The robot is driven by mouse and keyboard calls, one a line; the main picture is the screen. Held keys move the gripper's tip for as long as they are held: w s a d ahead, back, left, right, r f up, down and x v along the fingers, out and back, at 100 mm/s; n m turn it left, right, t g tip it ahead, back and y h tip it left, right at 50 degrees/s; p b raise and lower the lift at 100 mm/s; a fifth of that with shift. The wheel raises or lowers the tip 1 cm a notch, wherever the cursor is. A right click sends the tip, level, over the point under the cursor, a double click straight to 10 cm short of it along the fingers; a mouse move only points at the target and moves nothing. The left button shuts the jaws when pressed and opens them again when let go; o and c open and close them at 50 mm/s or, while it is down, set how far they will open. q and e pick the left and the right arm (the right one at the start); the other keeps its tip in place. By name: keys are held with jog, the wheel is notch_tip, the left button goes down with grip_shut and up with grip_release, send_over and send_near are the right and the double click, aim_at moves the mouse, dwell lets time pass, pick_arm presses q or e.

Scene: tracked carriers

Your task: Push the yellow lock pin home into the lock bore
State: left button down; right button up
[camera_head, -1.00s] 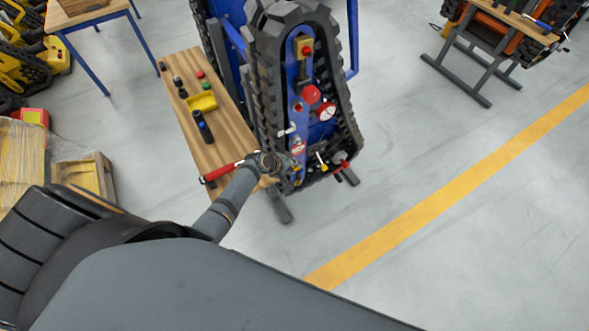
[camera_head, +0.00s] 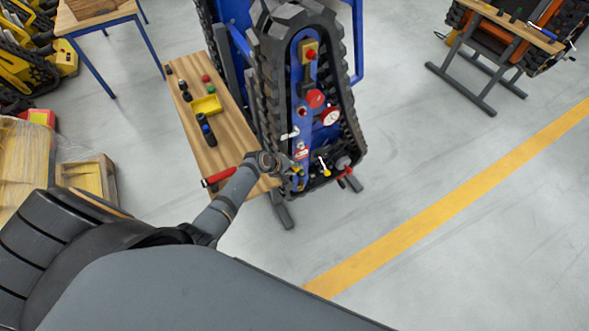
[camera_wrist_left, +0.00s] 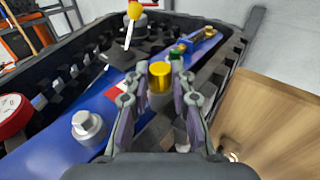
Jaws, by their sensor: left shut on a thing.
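The yellow lock pin (camera_wrist_left: 160,75) shows in the left wrist view as a short yellow cylinder between the fingertips of my left gripper (camera_wrist_left: 159,88). The gripper is shut on it, over the blue side plate (camera_wrist_left: 75,125) of the tracked carrier. In the head view my left gripper (camera_head: 292,172) is at the lower end of the carrier's side, and the pin is too small to make out there. I cannot make out the lock bore or how deep the pin sits. My right gripper is in neither view.
A black rubber track (camera_head: 347,105) rings the side plate. A wooden bench (camera_head: 228,150) is to the left. Open floor lies right.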

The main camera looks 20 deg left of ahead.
pick_arm(q)
jog(key=shift+w+a+r, duration=0.1)
jog(key=c, duration=1.5)
grip_release()
jog(key=o, duration=0.4)
jog(key=shift+a, duration=0.15)
jog(key=v, duration=1.1)
jog(key=shift+s+r, duration=0.3)
